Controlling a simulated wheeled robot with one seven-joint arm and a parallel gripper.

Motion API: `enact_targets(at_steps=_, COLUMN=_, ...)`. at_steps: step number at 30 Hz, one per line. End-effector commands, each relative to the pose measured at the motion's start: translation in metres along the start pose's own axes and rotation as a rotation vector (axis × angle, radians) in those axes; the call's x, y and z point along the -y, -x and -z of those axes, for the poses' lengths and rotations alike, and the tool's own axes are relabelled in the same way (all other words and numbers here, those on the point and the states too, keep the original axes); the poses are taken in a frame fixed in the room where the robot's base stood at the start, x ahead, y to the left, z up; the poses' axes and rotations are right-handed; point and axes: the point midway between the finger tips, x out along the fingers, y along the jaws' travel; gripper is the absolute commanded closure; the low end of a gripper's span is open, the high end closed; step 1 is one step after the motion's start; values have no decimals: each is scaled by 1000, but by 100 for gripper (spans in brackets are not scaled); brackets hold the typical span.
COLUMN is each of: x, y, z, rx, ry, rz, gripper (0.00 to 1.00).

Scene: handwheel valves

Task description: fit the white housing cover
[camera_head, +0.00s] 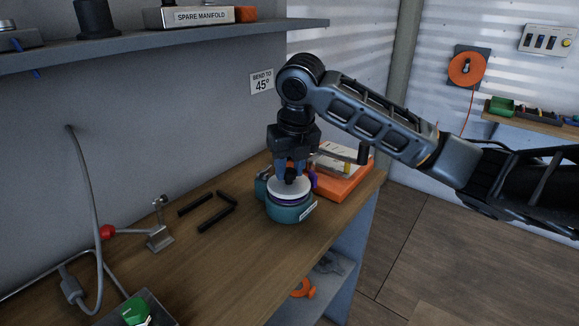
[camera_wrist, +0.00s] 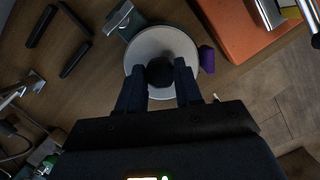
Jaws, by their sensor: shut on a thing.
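The white housing cover (camera_head: 289,188) is a round disc with a dark knob (camera_wrist: 160,72) at its middle. In the head view it sits at the top of a teal round housing (camera_head: 288,211) on the bench; whether it is fully seated I cannot tell. My gripper (camera_head: 291,172) points down from above, shut on the cover's knob. In the wrist view the cover (camera_wrist: 148,46) lies between and beyond the fingers of my gripper (camera_wrist: 160,75). A purple part (camera_wrist: 206,58) shows beside the cover's right edge. The fingers hide part of the cover.
An orange case (camera_head: 340,183) stands close behind the housing at the right. Black bars (camera_head: 208,212) and a metal clamp with a red ball (camera_head: 156,233) lie at the left. A shelf (camera_head: 180,42) hangs above. Bare bench lies in front.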

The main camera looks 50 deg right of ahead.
Motion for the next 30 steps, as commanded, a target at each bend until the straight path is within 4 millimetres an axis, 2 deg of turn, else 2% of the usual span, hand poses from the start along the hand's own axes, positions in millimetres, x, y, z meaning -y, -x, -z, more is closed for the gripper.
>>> enact_targets(at_steps=30, x=0, y=-12, z=3, rx=0, ry=0, rz=0, gripper=100)
